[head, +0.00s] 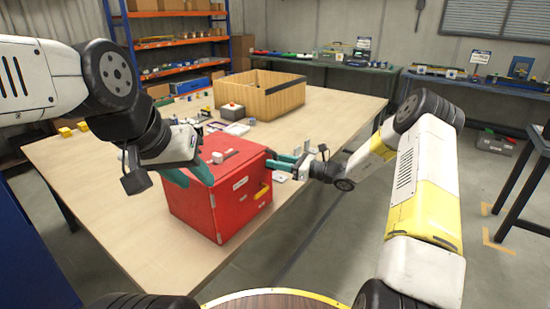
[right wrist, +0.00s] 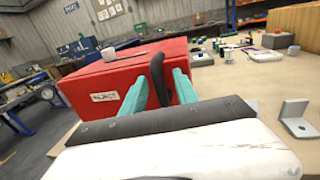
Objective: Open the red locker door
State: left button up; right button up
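My left gripper (head: 190,176) is open beside the locker's upper left edge.
A small grey item (head: 217,157) lies on the locker's top. A wooden crate (head: 265,98) and a grey box with a red button (head: 232,111) stand behind. A metal bracket (right wrist: 296,118) lies near my right gripper. The table's left front is clear.

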jog(key=shift+w+a, duration=0.1)
jog(key=shift+a, duration=0.05)
grip_shut()
dwell(1.4)
